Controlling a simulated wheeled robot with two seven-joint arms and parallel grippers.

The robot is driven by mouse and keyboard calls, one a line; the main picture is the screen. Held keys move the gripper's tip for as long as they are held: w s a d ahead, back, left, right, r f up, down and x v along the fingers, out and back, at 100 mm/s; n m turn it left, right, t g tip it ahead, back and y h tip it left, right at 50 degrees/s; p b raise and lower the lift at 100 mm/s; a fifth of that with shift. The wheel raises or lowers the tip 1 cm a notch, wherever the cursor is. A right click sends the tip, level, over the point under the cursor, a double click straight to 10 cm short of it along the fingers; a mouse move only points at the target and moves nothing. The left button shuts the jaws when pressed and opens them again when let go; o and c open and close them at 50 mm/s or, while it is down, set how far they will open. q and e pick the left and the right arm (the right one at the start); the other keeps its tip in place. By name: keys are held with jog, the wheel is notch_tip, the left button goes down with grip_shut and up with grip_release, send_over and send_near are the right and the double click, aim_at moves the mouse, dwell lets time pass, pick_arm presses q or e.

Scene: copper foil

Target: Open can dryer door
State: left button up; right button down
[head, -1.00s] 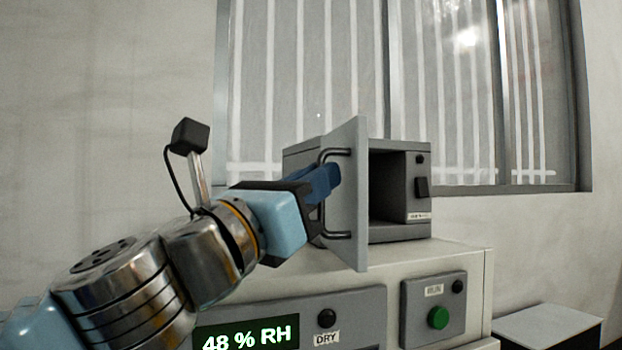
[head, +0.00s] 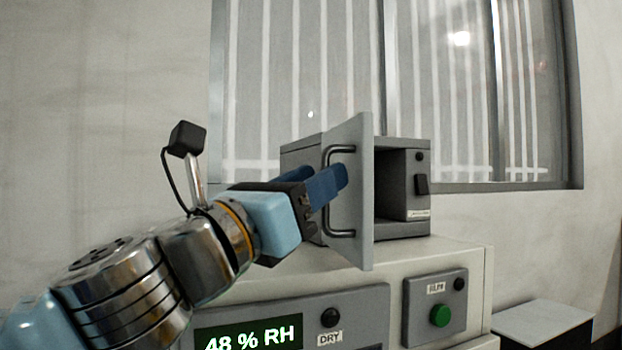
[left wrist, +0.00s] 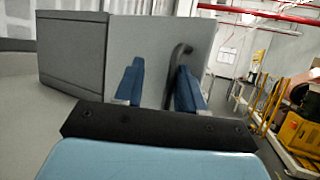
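The can dryer (head: 403,230) is a small grey box on top of a white cabinet. Its door (head: 356,200) stands wide open, swung out towards me, and the dark inside shows. The black bar handle (head: 341,233) is on the door's left face; it also shows in the left wrist view (left wrist: 181,50). My left gripper (head: 312,180) is at the handle with its blue fingers spread. In the left wrist view the bar is between the fingertips (left wrist: 160,85), close to the right finger, which partly hides it. My right gripper is not in view.
The white cabinet (head: 480,262) carries a humidity display (head: 250,335), a DRY panel and a green button (head: 440,316). A low grey-topped surface (head: 545,322) is at the right. A barred window is behind. The left wrist view shows yellow equipment (left wrist: 298,132) at far right.

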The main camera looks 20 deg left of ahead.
pick_arm(q)
jog(key=shift+f, duration=0.1)
jog(key=p+v, duration=0.2)
jog(key=v, duration=1.1)
jog(key=shift+s+a, duration=0.15)
jog(key=shift+s, duration=0.2)
jog(key=shift+f, duration=0.1)
